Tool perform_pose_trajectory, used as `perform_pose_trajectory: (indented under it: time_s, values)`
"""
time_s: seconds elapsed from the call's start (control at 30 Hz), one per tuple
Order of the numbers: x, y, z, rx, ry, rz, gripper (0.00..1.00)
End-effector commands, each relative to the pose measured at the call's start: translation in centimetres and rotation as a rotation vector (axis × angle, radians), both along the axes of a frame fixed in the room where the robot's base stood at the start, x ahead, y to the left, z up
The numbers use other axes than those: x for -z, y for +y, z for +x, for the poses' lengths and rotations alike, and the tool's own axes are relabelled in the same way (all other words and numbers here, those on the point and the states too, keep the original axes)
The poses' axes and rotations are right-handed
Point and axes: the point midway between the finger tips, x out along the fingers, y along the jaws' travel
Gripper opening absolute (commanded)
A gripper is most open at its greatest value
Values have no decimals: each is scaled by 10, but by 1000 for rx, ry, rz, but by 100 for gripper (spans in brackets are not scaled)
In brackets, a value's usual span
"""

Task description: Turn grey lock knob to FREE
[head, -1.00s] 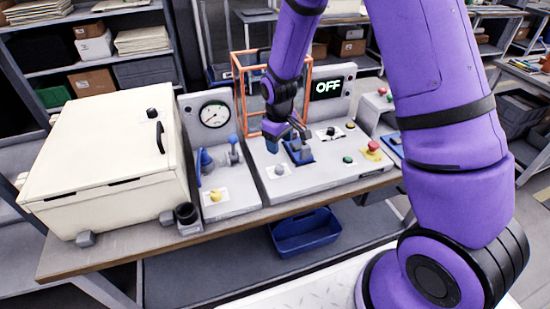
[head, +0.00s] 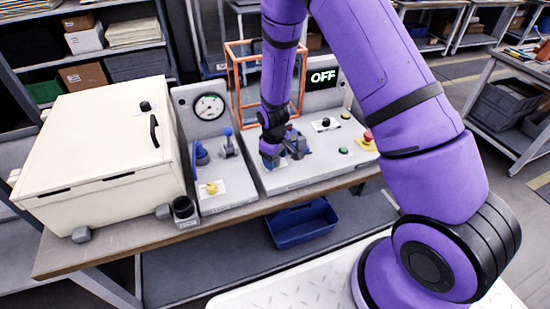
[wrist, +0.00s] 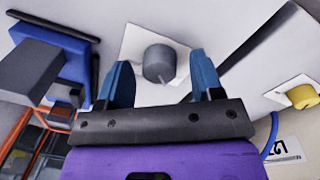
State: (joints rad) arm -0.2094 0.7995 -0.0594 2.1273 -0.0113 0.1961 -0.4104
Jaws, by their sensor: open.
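The grey lock knob (wrist: 158,63) shows in the wrist view as a short round knob on a white plate (wrist: 137,42) with a thin mark line. My gripper (wrist: 160,75) is open there, with one blue finger on each side of the knob. I cannot tell whether either finger touches it. In the head view my gripper (head: 271,160) hangs low over the front left of the grey balancer panel (head: 290,183), and the knob is hidden behind it. No FREE lettering is readable.
A blue block-shaped fixture (wrist: 70,65) stands left of the knob in the wrist view. A yellow knob (wrist: 303,96) is at the right. In the head view an orange frame (head: 234,90) rises behind the panel, and a display (head: 323,76) reads OFF. A cream cabinet (head: 95,145) stands left.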

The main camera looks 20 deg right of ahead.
Motion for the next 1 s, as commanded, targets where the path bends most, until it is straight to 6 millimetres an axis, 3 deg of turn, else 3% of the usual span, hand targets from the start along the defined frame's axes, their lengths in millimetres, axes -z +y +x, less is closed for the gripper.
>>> perform_pose_trajectory:
  time_s: [0.3, 0.53, 1.0]
  values:
    - [3, 0, 0, 0, -1, 1, 60]
    - [2, 0, 0, 0, -1, 1, 11]
    - [2, 0, 0, 100, 0, 0, 11]
